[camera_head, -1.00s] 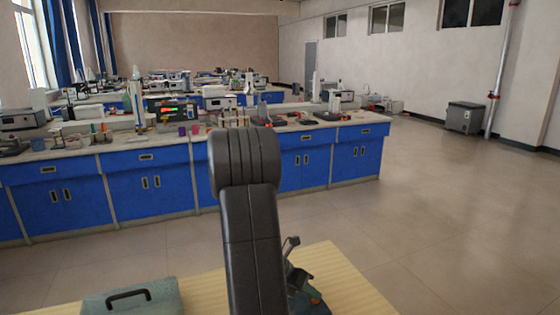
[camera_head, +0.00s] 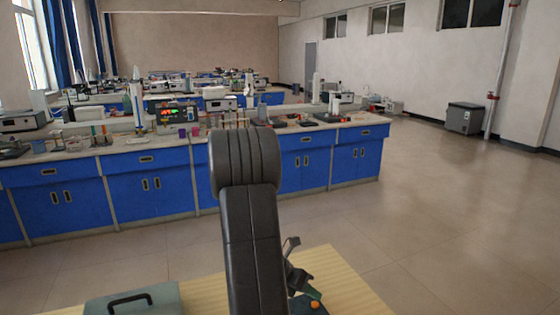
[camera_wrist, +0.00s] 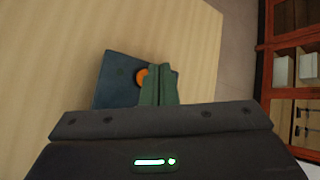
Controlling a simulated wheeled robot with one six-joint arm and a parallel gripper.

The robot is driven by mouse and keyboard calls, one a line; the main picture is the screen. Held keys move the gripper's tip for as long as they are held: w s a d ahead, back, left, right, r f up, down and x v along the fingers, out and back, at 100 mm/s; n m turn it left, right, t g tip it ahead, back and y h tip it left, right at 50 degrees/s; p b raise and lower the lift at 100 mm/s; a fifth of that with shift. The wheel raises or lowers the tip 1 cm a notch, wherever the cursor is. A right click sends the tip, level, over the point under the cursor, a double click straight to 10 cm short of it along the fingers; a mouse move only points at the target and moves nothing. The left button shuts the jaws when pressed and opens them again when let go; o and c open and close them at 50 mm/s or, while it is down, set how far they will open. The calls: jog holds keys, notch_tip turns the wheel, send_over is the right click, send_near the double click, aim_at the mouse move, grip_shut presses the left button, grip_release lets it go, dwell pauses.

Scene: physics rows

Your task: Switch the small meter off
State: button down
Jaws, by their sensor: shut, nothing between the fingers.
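A small dark blue box, apparently the small meter (camera_wrist: 117,82), lies on the pale wooden table. It has a round orange button or knob (camera_wrist: 142,76) on its top. My gripper (camera_wrist: 160,68) is shut and empty. Its grey-green fingers overlap the meter's right part in the wrist view, just right of the orange knob. I cannot tell whether they touch it. The fingers hide part of the meter, and its switch position is not readable.
The pale table (camera_head: 345,285) is mostly bare around the meter. A grey-green case (camera_head: 150,303) with a black handle stands at its left. Beyond open floor are blue lab benches (camera_head: 60,205) crowded with instruments. A wooden shelf unit (camera_wrist: 285,70) shows at the wrist view's right.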

aim_at(311, 306)
notch_tip(311, 306, up, 6)
jog(key=p, duration=0.5)
jog(key=shift+p, duration=0.3)
